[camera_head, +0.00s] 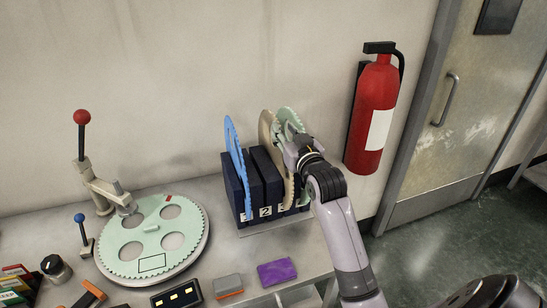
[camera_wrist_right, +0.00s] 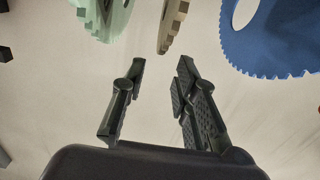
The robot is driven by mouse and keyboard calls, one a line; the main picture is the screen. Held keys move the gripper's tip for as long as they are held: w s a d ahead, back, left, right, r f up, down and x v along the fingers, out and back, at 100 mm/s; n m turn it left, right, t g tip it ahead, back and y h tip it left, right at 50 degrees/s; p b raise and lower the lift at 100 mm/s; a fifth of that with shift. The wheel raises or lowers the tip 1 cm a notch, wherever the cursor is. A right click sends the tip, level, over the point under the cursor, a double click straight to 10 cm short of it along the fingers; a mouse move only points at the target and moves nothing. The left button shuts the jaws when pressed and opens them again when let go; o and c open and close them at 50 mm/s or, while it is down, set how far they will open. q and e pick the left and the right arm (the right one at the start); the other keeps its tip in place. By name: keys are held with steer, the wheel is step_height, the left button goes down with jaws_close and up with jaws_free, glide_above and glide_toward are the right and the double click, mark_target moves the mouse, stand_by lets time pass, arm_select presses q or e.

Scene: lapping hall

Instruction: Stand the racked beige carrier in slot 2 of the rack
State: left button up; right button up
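The dark blue rack (camera_head: 257,175) stands on the bench against the wall, with numbered labels on its front. A beige carrier (camera_head: 265,130), a thin toothed disc, stands upright in the rack right of the label 2, seemingly in slot 3. The slot at label 2 looks empty. My right gripper (camera_head: 283,132) is at the top of the rack, over the beige and green carriers, partly hiding them. In the right wrist view its fingers (camera_wrist_right: 160,62) are apart with nothing between them, and the beige carrier (camera_wrist_right: 172,24) lies just beyond the tips. My left gripper is out of view.
A blue carrier (camera_head: 234,150) stands in the leftmost slot; a pale green one (camera_head: 290,114) is right of the beige. A lapping plate (camera_head: 120,262) with a lever stand (camera_head: 96,188) is at left. A fire extinguisher (camera_head: 368,100) hangs at right.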

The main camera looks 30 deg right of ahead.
steer(key=shift+f+p+x, duration=0.2)
steer(key=shift+p+x, duration=0.15)
steer(key=shift+x, duration=0.85)
steer(key=shift+f+p+x, duration=0.15)
steer(key=shift+p+x, duration=0.15)
steer(key=shift+x, duration=0.85)
steer(key=shift+f+p+x, duration=0.2)
steer(key=shift+p+x, duration=0.15)
steer(key=shift+x, duration=0.85)
steer(key=shift+d, duration=0.1)
steer(key=shift+s, duration=0.1)
steer(key=shift+c, duration=0.5)
jaws_close()
steer(key=shift+r, duration=0.15)
